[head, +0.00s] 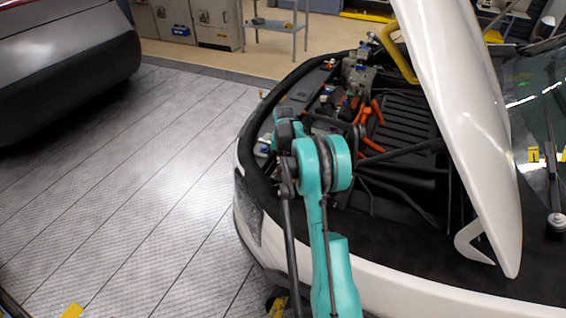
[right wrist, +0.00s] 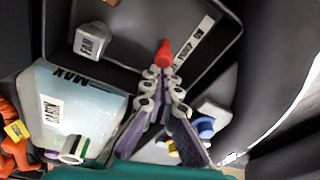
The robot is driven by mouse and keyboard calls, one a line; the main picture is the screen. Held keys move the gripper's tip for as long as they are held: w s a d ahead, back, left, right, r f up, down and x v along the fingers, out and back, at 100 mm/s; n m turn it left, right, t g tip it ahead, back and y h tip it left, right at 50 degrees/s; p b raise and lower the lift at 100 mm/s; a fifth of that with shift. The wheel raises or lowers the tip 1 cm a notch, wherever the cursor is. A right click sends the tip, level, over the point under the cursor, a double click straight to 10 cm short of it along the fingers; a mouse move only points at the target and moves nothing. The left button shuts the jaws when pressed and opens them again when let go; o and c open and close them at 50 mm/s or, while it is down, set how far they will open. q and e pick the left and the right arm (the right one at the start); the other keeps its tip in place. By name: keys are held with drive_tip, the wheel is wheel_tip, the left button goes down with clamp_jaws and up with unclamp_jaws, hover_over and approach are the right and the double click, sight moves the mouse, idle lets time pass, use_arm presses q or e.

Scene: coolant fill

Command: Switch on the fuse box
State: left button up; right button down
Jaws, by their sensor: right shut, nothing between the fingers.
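In the right wrist view, a dark box with a raised rim (right wrist: 225,45) fills the upper middle; I take it for the fuse box. A red switch (right wrist: 163,53) stands up on it beside a white label strip with dark lettering. My right gripper (right wrist: 164,78) is shut, its fingertips close together just below the red switch. I cannot tell whether they touch it. In the head view, my teal right arm reaches over the car's front edge into the open engine bay, and hides the box and switch. My left gripper is not in view.
A pale blue coolant tank (right wrist: 80,105) marked MAX stands left of the fingers. A grey labelled cap (right wrist: 92,40) is above it, and a blue cap (right wrist: 206,127) is to the right. The raised white hood (head: 465,120) bounds the right side.

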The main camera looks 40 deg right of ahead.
drive_tip(key=shift+s+a+r+t+h, duration=0.1)
drive_tip(key=shift+s+a+t+h, duration=0.15)
drive_tip(key=shift+a+t+h, duration=0.4)
drive_tip(key=shift+s+a+t+h+b, duration=0.15)
drive_tip(key=shift+h+b, duration=0.3)
drive_tip(key=shift+h, duration=0.15)
drive_tip(key=shift+s+a+t+h+b, duration=0.1)
drive_tip(key=shift+a+h+b, duration=0.05)
drive_tip(key=shift+h+b, duration=0.35)
drive_tip(key=shift+d+r, duration=0.1)
drive_tip(key=shift+r, duration=0.1)
drive_tip(key=shift+r+p, duration=0.75)
drive_tip(key=shift+r, duration=0.05)
